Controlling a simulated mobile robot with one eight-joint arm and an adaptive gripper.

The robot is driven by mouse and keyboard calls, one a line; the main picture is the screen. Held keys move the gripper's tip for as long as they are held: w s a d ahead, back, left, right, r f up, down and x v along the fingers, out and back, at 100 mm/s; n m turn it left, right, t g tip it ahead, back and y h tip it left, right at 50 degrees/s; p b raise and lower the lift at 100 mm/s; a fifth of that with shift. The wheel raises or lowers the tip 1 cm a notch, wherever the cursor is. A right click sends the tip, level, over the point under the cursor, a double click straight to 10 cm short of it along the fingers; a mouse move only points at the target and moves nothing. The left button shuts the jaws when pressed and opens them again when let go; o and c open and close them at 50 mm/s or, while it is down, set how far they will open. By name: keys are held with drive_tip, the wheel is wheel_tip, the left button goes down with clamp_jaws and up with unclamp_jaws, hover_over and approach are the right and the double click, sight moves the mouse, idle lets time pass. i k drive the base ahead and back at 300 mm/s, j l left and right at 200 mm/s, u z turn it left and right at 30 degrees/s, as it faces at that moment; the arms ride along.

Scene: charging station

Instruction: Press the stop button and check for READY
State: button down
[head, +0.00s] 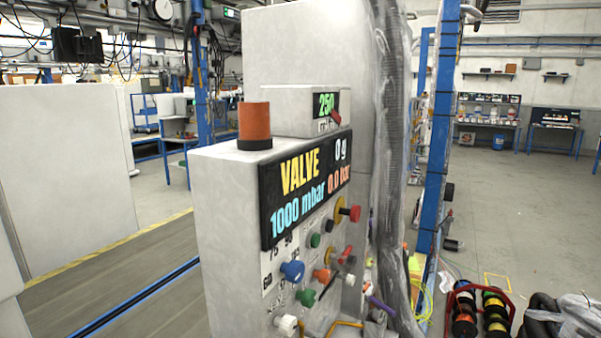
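A light grey control cabinet (222,205) stands in the middle of the head view, seen at an angle. Its dark display (308,187) reads VALVE, 1000 mbar, 0.0 bar and a value in g; READY is not shown on it. A red mushroom-shaped knob on a yellow round base (340,210) sticks out below the display's right end; it looks like the stop button, but no label is legible. My gripper is not in view.
An orange cylinder (254,125) and a small box showing 250 (300,108) sit on top. A grey hose (390,150) runs beside the right edge.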

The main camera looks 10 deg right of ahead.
sight(329, 224)
drive_tip(key=i+l+u, duration=0.1)
drive_tip(key=l+u, duration=0.7)
drive_tip(key=i+l, duration=0.05)
